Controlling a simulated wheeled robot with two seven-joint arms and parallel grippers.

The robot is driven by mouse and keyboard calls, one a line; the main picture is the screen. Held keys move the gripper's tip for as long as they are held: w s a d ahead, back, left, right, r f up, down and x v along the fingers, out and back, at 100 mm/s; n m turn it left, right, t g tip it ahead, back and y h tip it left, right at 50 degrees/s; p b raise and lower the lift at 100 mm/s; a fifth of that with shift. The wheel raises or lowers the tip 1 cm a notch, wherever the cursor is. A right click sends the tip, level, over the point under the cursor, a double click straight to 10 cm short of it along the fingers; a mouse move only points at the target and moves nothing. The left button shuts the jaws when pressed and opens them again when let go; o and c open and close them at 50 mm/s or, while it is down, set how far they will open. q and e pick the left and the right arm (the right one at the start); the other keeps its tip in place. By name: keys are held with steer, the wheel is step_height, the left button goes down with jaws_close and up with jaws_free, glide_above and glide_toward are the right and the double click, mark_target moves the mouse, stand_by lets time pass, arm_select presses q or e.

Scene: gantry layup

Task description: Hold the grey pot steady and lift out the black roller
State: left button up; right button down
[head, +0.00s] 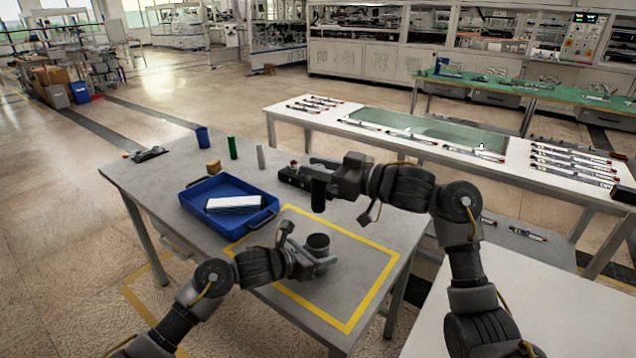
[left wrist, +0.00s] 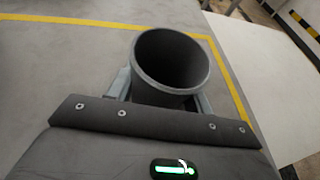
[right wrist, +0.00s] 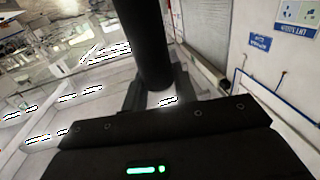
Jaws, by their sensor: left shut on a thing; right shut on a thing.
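The grey pot (head: 318,243) stands upright on the table inside the yellow outline. My left gripper (head: 312,262) is shut around the pot, low on its side. In the left wrist view the pot (left wrist: 172,62) sits between the jaws, and its open mouth looks empty and dark inside. The black roller (head: 318,194) hangs upright in the air above and clear of the pot. My right gripper (head: 328,188) is shut on the roller. In the right wrist view the roller (right wrist: 146,45) stands between the fingers.
A blue tray (head: 263,217) with a white block (head: 233,204) lies left of the pot. A blue cup (head: 203,138), a green cylinder (head: 232,148), a grey cylinder (head: 261,157) and a dark box (head: 292,177) stand behind. The yellow-outlined area (head: 345,326) is otherwise clear.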

steer(key=shift+r, duration=0.15)
arm_select(q)
steer(key=o, duration=1)
steer(key=shift+o, duration=0.2)
